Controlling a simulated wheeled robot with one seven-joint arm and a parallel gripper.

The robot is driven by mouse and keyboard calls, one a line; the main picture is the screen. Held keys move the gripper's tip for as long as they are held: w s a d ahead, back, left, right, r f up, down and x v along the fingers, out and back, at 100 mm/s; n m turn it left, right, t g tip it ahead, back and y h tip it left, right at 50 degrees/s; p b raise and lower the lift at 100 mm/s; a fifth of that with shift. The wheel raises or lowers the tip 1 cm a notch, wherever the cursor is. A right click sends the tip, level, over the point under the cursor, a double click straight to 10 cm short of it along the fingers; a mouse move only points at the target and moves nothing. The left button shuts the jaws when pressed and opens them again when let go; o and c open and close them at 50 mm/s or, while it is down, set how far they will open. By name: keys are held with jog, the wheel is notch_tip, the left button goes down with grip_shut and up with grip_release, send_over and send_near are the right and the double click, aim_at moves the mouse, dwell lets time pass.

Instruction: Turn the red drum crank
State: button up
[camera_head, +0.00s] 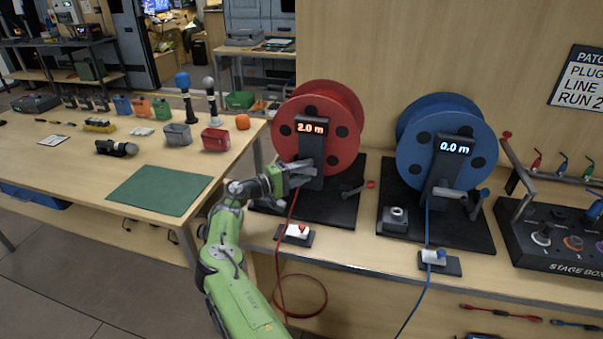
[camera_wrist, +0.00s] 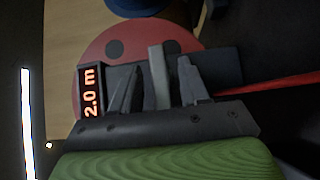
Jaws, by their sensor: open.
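The red drum (camera_head: 349,108) stands upright on a black base, and its display (camera_head: 311,127) reads 2.0 m. My gripper (camera_head: 303,171) is in front of the drum's dark post, below the display. In the wrist view my gripper (camera_wrist: 160,92) is open, its fingers on either side of a light grey bar (camera_wrist: 157,72). Gaps show beside the bar. It looks like the drum's crank, but the head view mostly hides it behind my gripper. A lever with a red knob (camera_head: 370,184) stands to the right on the base.
A blue drum (camera_head: 412,151) reading 0.0 m stands to the right. A red cable (camera_head: 281,262) hangs off the bench front by a small switch box (camera_head: 296,234). A stage box (camera_head: 560,240) is at far right. The table at left holds a green mat (camera_head: 160,190) and several items.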

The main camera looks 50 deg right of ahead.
jog(key=p+v, duration=0.1)
jog(key=v, duration=1.4)
jog(key=shift+a, duration=0.4)
jog(key=s+r+m+t+y+p, duration=0.1)
jog(key=s+r+m+y+p, duration=0.25)
jog(key=s+r+y, duration=0.65)
jog(key=s+a+r+n+t+y+p, duration=0.1)
jog(key=s+a+r+n+t+y, duration=0.25)
jog(key=a, duration=0.65)
jog(key=s+a+r+n+t+y+p, duration=0.15)
jog(key=s+a+r+t, duration=0.35)
jog(key=a, duration=0.6)
jog(key=s+a+n+t+y+p, duration=0.1)
jog(key=s+a+n+t, duration=0.2)
jog(key=s+a, duration=0.7)
jog(key=shift+s+r+y+p, duration=0.3)
jog(key=shift+s+r+p, duration=0.1)
jog(key=shift+s, duration=0.25)
